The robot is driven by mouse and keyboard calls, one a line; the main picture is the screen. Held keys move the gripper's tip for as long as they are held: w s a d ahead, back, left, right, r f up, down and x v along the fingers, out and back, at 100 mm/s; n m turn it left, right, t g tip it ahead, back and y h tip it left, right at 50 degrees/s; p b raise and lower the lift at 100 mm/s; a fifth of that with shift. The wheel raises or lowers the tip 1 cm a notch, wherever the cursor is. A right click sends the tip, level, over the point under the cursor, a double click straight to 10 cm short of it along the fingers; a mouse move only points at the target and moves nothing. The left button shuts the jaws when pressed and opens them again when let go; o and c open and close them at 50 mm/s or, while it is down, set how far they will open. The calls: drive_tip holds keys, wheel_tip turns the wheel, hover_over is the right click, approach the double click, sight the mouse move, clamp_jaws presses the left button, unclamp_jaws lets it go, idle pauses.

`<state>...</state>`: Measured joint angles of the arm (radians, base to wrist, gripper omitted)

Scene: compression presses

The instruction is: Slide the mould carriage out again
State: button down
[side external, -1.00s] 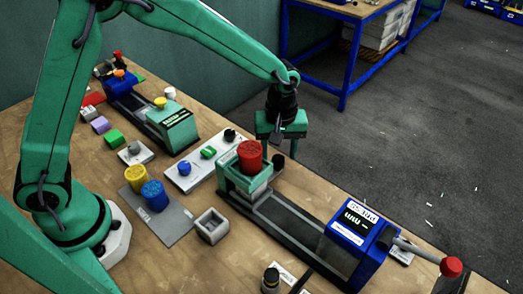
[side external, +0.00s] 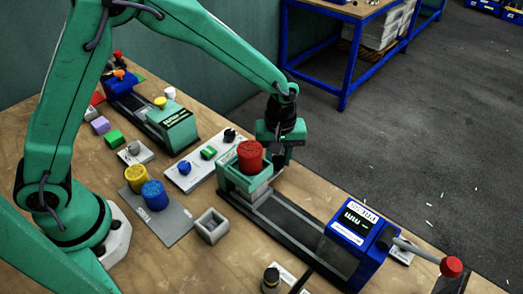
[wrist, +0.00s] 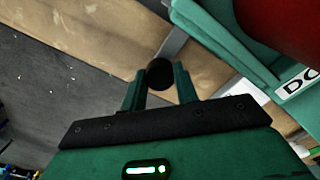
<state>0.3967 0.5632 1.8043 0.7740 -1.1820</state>
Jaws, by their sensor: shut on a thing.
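The mould carriage (side external: 232,180) is a green open-topped block at the left end of a dark rail (side external: 290,222). A red round mould (side external: 250,155) stands in it. The blue press head (side external: 355,235) is at the rail's other end, apart from the carriage. My gripper (side external: 279,160) is low at the carriage's far side. In the wrist view, its fingers are closed around a round black knob (wrist: 160,74) beside the green carriage (wrist: 225,45). The side view mostly hides this grip.
A red-tipped lever (side external: 451,266) sticks out right of the press head. A second press with a green block (side external: 174,125) stands behind. Yellow and blue cylinders (side external: 154,195), a grey square cup (side external: 211,225) and a switch panel (side external: 190,176) lie left of the carriage.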

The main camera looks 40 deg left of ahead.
drive_tip(key=d, duration=1.2)
drive_tip(key=shift+r, duration=0.1)
drive_tip(key=c, duration=1.1)
unclamp_jaws()
drive_tip(key=shift+o, duration=0.2)
wheel_tip(320, 180, up, 8)
